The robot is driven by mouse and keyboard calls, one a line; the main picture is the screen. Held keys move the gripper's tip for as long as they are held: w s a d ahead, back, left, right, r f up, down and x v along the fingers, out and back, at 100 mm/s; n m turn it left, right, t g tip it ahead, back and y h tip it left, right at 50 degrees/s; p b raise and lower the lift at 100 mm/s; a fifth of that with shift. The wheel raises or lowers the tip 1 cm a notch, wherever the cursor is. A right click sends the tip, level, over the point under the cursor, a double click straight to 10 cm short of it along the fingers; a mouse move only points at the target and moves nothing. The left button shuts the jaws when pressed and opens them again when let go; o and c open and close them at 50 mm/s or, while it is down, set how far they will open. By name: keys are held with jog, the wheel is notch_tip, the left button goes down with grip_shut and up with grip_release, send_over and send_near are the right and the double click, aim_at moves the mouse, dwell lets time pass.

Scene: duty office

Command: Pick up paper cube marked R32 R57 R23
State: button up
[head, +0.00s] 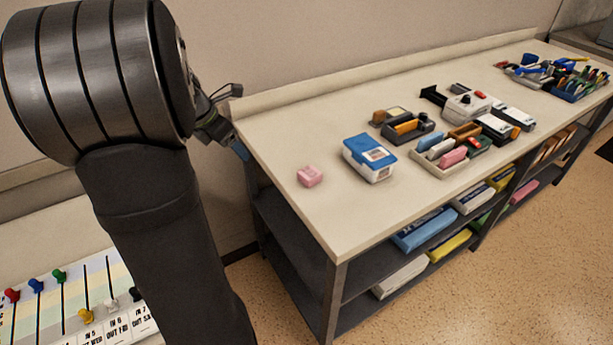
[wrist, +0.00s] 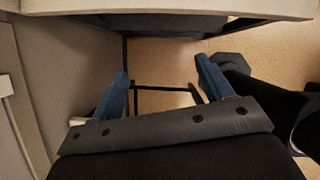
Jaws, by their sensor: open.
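A small pink block (head: 310,176), likely a paper cube, sits alone near the left end of the bench top in the head view. No marking on it can be read at this size. My gripper (head: 240,150) is beyond the bench's left end, partly hidden behind my arm and apart from the pink block. In the wrist view my gripper (wrist: 163,70) shows two blue fingers spread apart with nothing between them. The pink block is not in the wrist view.
A blue-lidded white box (head: 369,158) stands right of the pink block. Trays (head: 430,172) of coloured blocks and more desk items fill the bench (head: 350,225) further right. Below are shelves with packs (head: 424,230). A board with coloured pins (head: 70,300) is at lower left.

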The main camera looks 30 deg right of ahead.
jog(key=s+d+r+m, duration=0.25)
jog(key=s+d, duration=0.45)
jog(key=d, duration=0.5)
send_near(309, 173)
jog(key=shift+n, duration=0.45)
jog(key=x, duration=0.9)
jog(key=shift+w+d+f, duration=0.1)
jog(key=c, duration=1.1)
